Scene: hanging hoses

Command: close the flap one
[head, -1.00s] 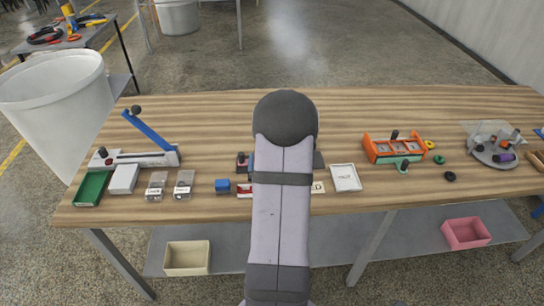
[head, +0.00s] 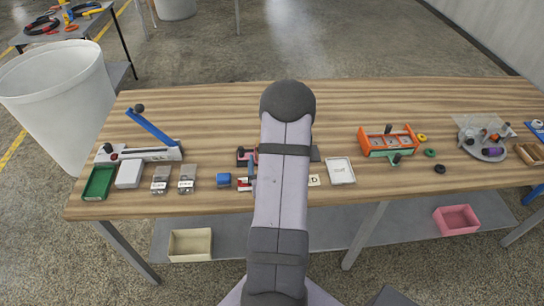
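No part that I can tell to be flap one is clear in the head view. Two small clear boxes with labels stand side by side at the left, a left one (head: 160,180) and a right one (head: 187,179); their labels are too small to read. A dark and red device (head: 243,157) sits mid-table, mostly hidden behind my arm. An orange-framed unit (head: 376,142) with a dark knob and a green front part stands right of centre. My arm covers the middle of the table, and my gripper does not show.
A white unit with a raised blue lever (head: 152,127), a green tray (head: 99,183) and a white box (head: 129,174) stand at the left. A white-framed panel (head: 340,171) lies right of my arm. A round grey plate (head: 484,149) with parts is far right. The table's back strip is clear.

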